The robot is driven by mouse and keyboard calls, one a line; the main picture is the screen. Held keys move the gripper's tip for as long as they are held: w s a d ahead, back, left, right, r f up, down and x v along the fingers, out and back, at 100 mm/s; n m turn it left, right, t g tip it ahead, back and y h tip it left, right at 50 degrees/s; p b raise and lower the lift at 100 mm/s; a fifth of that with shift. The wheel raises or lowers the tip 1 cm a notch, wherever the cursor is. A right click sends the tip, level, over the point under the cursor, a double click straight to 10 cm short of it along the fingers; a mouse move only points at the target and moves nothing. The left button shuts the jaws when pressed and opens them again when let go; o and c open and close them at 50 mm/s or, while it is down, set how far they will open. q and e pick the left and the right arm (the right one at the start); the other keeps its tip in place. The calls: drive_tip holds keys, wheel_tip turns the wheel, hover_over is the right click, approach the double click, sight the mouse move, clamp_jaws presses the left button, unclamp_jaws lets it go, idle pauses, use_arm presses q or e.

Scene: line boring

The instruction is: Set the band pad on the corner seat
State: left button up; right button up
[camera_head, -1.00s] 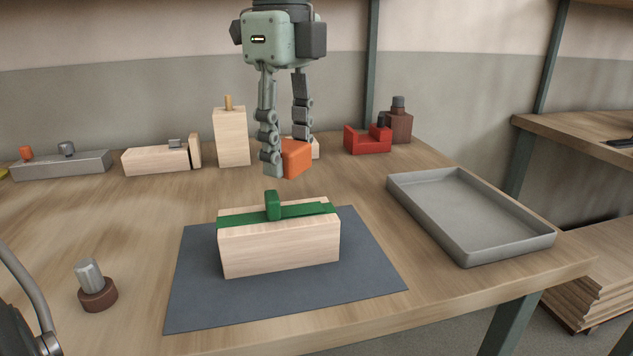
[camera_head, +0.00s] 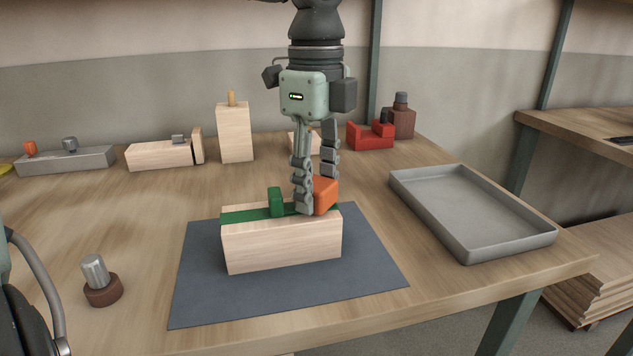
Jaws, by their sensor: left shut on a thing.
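A pale wooden block (camera_head: 282,246) stands on a dark grey mat (camera_head: 370,258). A green band (camera_head: 245,215) runs along its top, with an upright green lug (camera_head: 275,202) near the middle. My left gripper (camera_head: 316,194) points down over the block's right end, shut on an orange piece (camera_head: 325,197), which I take to be the band pad. The piece is at the top of the block near its right back corner. The front finger hides part of it and of the band there, so I cannot tell if it touches the seat. My right gripper is not in view.
A grey tray (camera_head: 480,246) stands to the right. A brown-based metal plug (camera_head: 102,285) is at the front left. Along the back are a grey bar (camera_head: 65,162), wooden blocks (camera_head: 234,135) and a red bracket (camera_head: 370,139). The table left of the mat is mostly clear.

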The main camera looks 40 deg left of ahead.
sight(317, 183)
use_arm(q)
drive_tip(key=shift+f, duration=0.15)
drive_tip(key=o, duration=1)
drive_tip(key=shift+o, duration=0.2)
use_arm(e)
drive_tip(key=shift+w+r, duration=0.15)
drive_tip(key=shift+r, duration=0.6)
use_arm(q)
drive_tip(key=shift+r, duration=0.55)
wheel_tip(317, 183, up, 11)
drive_tip(key=shift+r, duration=0.2)
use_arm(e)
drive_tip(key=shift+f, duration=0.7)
